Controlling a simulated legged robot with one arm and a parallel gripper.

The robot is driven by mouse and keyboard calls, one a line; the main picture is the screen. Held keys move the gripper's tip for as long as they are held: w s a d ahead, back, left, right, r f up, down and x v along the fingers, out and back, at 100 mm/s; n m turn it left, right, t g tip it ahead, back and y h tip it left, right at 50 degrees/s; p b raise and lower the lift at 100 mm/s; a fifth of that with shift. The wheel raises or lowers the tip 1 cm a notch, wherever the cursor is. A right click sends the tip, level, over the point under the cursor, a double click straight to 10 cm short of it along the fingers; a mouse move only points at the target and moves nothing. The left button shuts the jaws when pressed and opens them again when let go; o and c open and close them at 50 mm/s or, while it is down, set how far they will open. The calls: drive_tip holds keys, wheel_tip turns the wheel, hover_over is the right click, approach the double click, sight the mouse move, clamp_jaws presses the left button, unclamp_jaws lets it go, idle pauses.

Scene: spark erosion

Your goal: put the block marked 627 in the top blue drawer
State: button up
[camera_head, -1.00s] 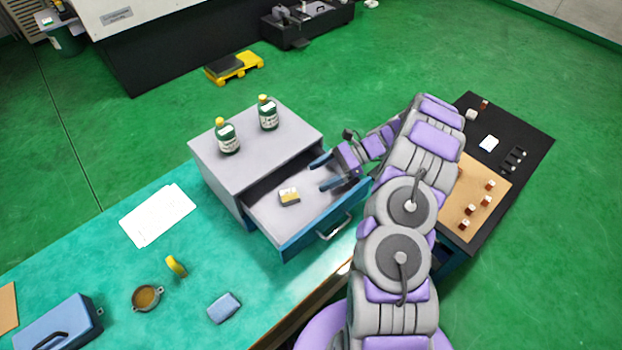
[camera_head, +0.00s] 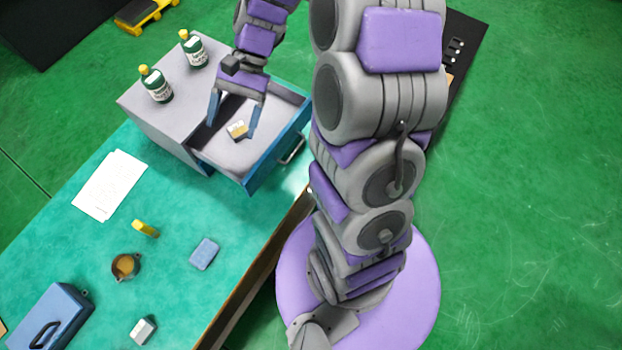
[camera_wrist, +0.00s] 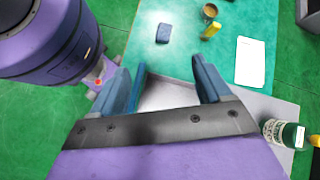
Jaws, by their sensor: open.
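The blue-fronted drawer (camera_head: 277,150) is pulled out of a grey cabinet (camera_head: 160,125) on the green bench. A small pale block with a yellowish-brown side (camera_head: 237,130) lies inside the drawer; any number on it is too small to read. My gripper (camera_head: 233,130) is open over the drawer, its blue fingers on either side of the block, apparently not gripping it. In the wrist view the open fingers (camera_wrist: 168,88) frame part of the drawer's pale floor (camera_wrist: 168,96); the block is hidden there.
Two green bottles (camera_head: 156,85) (camera_head: 193,50) stand on the cabinet top. White paper (camera_head: 110,185), a yellow object (camera_head: 145,228), a small brown pot (camera_head: 126,266), a blue block (camera_head: 204,254), a white block (camera_head: 143,330) and a blue case (camera_head: 52,318) lie on the bench.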

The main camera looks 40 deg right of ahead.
drive_tip(key=s+d+r+n+t+h, duration=0.1)
drive_tip(key=s+n+h, duration=0.3)
drive_tip(key=s, duration=0.7)
drive_tip(key=s+d+r+n+t+h, duration=0.1)
drive_tip(key=s+d+r+n+h, duration=0.1)
drive_tip(key=s, duration=0.9)
drive_tip(key=shift+s+d+r+n+h, duration=0.25)
drive_tip(key=shift+d+r+n+h, duration=0.15)
drive_tip(key=shift+n+h, duration=0.6)
